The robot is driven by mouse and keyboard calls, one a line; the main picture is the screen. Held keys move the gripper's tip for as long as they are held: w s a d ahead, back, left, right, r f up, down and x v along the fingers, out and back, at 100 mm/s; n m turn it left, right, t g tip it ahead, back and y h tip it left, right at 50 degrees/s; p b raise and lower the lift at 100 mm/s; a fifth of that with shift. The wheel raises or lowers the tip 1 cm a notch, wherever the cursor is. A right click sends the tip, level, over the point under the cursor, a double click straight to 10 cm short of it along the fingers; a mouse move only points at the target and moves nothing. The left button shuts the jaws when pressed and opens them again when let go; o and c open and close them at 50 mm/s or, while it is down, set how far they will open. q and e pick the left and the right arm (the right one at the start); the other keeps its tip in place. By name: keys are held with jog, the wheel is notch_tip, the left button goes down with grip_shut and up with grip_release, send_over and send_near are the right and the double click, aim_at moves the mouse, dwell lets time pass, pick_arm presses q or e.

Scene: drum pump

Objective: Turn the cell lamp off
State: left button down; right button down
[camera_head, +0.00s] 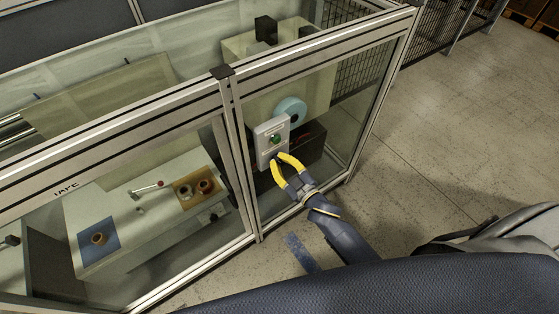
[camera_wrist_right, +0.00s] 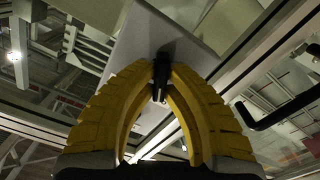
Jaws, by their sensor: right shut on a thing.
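My right gripper (camera_head: 276,158), with yellow finger pads, reaches the lower part of this box. In the right wrist view its fingers close on a small dark knob (camera_wrist_right: 160,68) that sticks out from the grey box (camera_wrist_right: 146,38). The fingertips hide part of the knob, so I cannot tell which way it points. I cannot pick out the cell lamp itself. My left gripper is not in view.
An aluminium frame (camera_head: 110,135) with clear panels encloses the cell. Inside, a light table (camera_head: 125,200) carries a blue mat (camera_head: 97,252) and a tan mat (camera_head: 184,203) with small parts. A dark mesh fence (camera_head: 440,45) stands behind. The concrete floor (camera_head: 455,140) to the right is clear.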

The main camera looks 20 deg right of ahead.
jog(key=shift+n, duration=0.5)
jog(key=c, duration=1.5)
grip_release()
jog(key=shift+o, duration=0.2)
jog(key=shift+s, duration=0.1)
jog(key=v, duration=1.1)
jog(key=shift+s, duration=0.4)
jog(key=shift+d, duration=0.1)
